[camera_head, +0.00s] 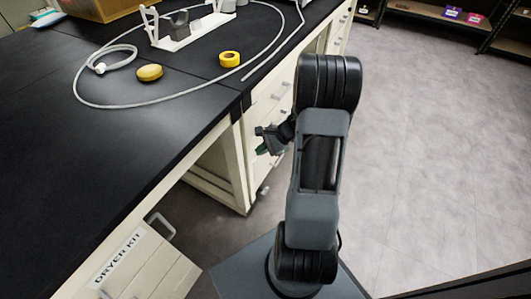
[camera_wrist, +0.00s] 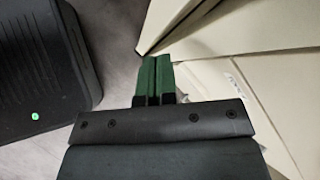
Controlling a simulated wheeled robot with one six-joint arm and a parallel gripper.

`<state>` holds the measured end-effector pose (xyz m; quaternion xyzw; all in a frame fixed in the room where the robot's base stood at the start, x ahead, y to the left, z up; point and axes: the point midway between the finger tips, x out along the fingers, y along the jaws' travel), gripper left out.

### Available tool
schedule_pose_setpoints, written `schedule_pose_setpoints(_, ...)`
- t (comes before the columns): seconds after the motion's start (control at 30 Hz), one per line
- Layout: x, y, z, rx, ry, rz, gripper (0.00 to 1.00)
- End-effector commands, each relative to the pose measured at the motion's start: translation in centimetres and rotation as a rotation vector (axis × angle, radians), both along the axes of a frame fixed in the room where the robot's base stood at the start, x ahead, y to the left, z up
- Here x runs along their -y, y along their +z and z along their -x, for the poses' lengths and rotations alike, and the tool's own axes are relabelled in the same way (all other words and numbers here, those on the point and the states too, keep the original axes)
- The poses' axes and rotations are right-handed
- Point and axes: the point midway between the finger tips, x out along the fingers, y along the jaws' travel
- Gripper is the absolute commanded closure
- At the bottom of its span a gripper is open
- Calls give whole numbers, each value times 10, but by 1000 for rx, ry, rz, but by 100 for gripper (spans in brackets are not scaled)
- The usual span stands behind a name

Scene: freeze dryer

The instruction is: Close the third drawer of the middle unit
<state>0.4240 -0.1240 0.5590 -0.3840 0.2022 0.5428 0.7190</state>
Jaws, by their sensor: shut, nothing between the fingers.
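The middle unit (camera_head: 245,165) is a cream cabinet under the black bench, with its drawer fronts facing right. My gripper (camera_head: 268,145) is beside these fronts and hides part of them. In the wrist view its green fingers (camera_wrist: 153,78) are shut together with nothing between them. A cream drawer panel (camera_wrist: 220,25) lies just beyond and right of the fingertips, its corner close to them. Another cream front (camera_wrist: 285,95) fills the right side. I cannot tell contact, or how far the third drawer stands out, because the arm and gripper cover that area.
The black benchtop (camera_head: 130,140) holds a yellow tape roll (camera_head: 229,59), a yellow round object (camera_head: 149,72) and a looped grey hose (camera_head: 110,106). Open floor (camera_head: 430,150) lies to the right.

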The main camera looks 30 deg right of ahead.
Motion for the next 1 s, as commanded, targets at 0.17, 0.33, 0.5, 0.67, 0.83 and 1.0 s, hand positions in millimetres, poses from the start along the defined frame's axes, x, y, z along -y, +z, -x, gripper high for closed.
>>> schedule_pose_setpoints(0.17, 68, -58, -3, -66, -428, -239, 100)
schedule_pose_setpoints(0.33, 111, -100, 7, -90, -702, -382, 100)
schedule_pose_setpoints(0.5, 131, -123, 15, -98, -843, -453, 100)
schedule_pose_setpoints(0.67, 132, -137, 8, -100, -882, -472, 100)
schedule_pose_setpoints(0.83, 120, -153, -14, -100, -881, -472, 100)
schedule_pose_setpoints(1.0, 106, -169, -39, -100, -880, -471, 100)
